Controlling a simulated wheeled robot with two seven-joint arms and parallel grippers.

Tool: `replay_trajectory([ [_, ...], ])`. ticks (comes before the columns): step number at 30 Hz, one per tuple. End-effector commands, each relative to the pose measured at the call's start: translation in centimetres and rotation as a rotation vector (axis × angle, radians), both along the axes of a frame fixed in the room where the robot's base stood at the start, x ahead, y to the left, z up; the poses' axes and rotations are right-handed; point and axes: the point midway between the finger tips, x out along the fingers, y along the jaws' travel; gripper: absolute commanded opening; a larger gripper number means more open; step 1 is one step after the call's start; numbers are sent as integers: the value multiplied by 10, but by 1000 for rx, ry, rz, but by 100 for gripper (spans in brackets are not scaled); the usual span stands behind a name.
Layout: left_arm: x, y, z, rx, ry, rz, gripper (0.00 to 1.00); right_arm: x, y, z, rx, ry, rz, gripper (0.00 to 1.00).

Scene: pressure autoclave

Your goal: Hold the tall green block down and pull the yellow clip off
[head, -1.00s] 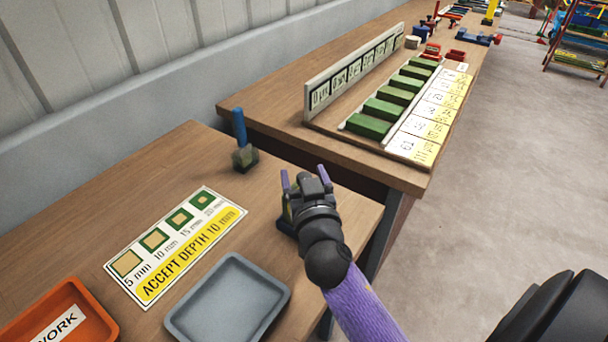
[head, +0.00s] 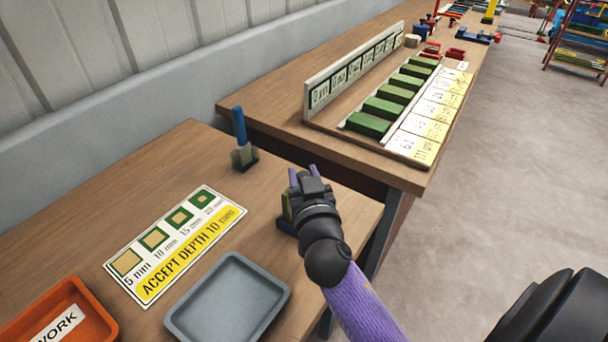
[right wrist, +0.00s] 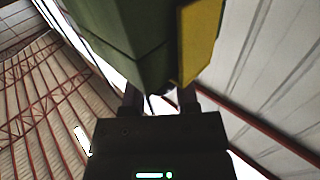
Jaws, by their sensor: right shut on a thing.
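The tall green block (head: 284,203) stands near the right edge of the near table, mostly hidden by my right gripper, with a dark blue part at its foot. My right gripper (head: 303,173) is at its upper part, its fingers close together. In the right wrist view the green block (right wrist: 125,40) fills the top middle, between the fingers (right wrist: 160,98), which are shut on it. The yellow clip (right wrist: 198,42) lies along the block's right side there. In the head view the clip is mostly hidden. My left gripper is not in view.
A blue-handled tool (head: 240,135) stands left of the gripper. A depth sign (head: 175,245), a grey tray (head: 228,300) and an orange tray (head: 60,318) lie nearer. A second table (head: 270,110) behind holds a rack of green blocks (head: 383,108). The table between tool and gripper is clear.

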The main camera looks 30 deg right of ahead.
Motion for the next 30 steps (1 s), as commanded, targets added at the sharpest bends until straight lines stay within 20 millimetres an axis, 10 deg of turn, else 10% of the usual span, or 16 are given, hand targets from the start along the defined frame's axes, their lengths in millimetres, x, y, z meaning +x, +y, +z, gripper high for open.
replay_trajectory([
  [11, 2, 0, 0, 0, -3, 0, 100, 0, 0, 0, 0, -1, 0, 0],
  [12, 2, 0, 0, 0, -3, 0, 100, 0, 0, 0, 0, -1, 0, 45],
  [17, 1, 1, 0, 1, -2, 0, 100, 0, 0, 0, 0, 0, 0, 79],
  [30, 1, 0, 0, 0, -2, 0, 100, -35, 15, -2, 6, 3, 0, 80],
])
